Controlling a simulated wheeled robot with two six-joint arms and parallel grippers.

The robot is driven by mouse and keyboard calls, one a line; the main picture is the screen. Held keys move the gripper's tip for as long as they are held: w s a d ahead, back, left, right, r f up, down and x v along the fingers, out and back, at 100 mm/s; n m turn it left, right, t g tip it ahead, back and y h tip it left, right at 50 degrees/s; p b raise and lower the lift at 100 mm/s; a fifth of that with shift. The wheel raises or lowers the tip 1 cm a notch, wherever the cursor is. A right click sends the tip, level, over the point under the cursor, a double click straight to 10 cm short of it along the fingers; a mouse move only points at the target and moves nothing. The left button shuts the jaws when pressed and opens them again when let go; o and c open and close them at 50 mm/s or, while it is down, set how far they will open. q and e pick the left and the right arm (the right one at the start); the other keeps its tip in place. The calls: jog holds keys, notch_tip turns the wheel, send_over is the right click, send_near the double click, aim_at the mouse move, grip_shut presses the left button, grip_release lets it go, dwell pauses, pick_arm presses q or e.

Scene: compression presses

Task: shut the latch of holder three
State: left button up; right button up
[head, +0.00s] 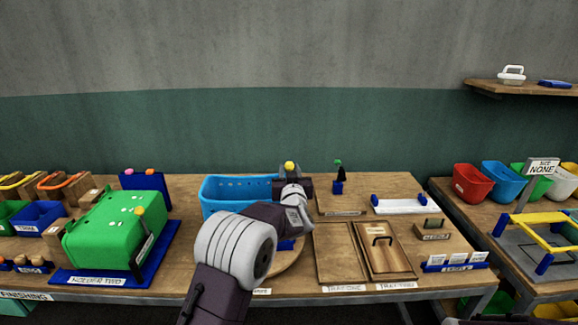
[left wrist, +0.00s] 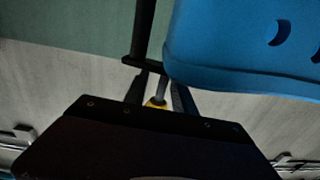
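A blue rounded shell (head: 238,190) with small holes stands at the table's middle, partly behind my left arm. Its label is hidden, so I cannot read whether it is holder three. A yellow knob (head: 290,165) shows at its right end. My left gripper (head: 290,170) is at this knob. In the left wrist view the yellow knob (left wrist: 156,103) sits between the two dark fingers (left wrist: 161,95), with a grey stem beyond it and the blue shell (left wrist: 240,55) to the right. I cannot tell whether the fingers touch the knob. My right gripper is out of view.
Green holder two (head: 115,230), with its own yellow-knobbed lever (head: 139,212), stands to the left on a blue base. Wooden trays (head: 340,255), a lidded tray (head: 384,252) and a white bar with blue ends (head: 400,205) lie to the right.

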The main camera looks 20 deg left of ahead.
pick_arm(q)
jog(key=shift+w+a, duration=0.25)
jog(key=shift+w, duration=0.3)
jog(key=shift+w+r, duration=0.1)
jog(key=shift+w, duration=0.1)
grip_shut()
